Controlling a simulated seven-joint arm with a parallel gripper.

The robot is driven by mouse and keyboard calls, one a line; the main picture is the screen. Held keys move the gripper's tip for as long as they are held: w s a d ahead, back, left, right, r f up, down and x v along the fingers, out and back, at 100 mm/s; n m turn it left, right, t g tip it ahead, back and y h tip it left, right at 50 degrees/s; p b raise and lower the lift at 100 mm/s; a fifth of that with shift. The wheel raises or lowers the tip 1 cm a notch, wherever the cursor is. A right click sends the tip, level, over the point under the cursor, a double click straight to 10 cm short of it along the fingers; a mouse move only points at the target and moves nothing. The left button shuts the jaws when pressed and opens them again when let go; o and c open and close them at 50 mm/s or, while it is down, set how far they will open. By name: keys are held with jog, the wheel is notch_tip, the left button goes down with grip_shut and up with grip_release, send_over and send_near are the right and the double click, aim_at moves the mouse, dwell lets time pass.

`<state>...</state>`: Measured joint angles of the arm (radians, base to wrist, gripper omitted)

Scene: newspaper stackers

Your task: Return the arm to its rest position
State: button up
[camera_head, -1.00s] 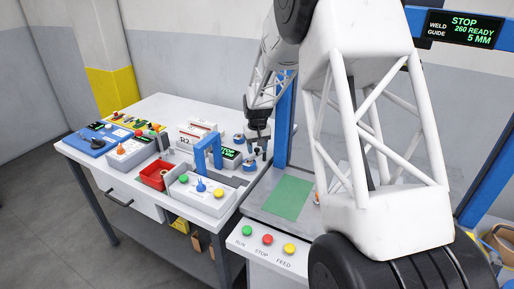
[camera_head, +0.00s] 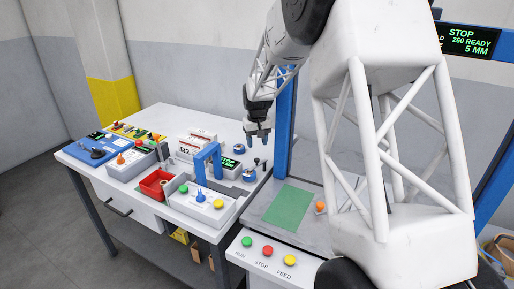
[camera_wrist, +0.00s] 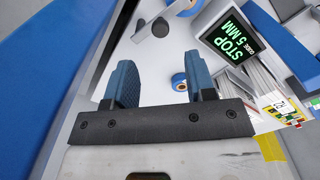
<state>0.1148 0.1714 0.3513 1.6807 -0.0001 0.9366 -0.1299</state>
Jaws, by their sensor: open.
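My gripper (camera_head: 258,135) is raised in the air above the back right corner of the white workbench (camera_head: 165,115), beside the blue upright post. In the wrist view its two blue fingers (camera_wrist: 160,85) are apart with nothing between them. My arm's large white links fill the right of the head view. Below the gripper, blue-and-white rolls (camera_head: 248,175) stand on the bench, and one roll (camera_wrist: 179,82) shows just past the fingers in the wrist view.
A blue arch (camera_head: 208,160) over a grey unit, a red bin (camera_head: 155,183) and a button box (camera_head: 202,200) stand on the bench. A green mat (camera_head: 287,208) lies on the neighbouring station, with an orange knob (camera_head: 320,207) beside it. A blue post (camera_head: 284,125) stands close right of the gripper.

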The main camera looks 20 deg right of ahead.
jog(key=shift+s+r, duration=0.1)
jog(key=shift+r, duration=0.1)
dwell(0.3)
jog(key=s+a+r, duration=0.2)
jog(key=s+r, duration=0.2)
jog(key=s, duration=0.4)
jog(key=s+a+r+t, duration=0.1)
jog(key=s+a+r, duration=0.1)
jog(key=s+r, duration=0.35)
jog(key=s+a+r, duration=0.2)
jog(key=s+r, duration=0.1)
jog(key=s, duration=0.6)
jog(key=s+a+t, duration=0.1)
jog(key=s+a, duration=0.1)
jog(key=s, duration=2.5)
jog(key=shift+s+a+f+t, duration=0.2)
jog(key=shift+a+f+t, duration=0.1)
jog(key=shift+a+f, duration=0.15)
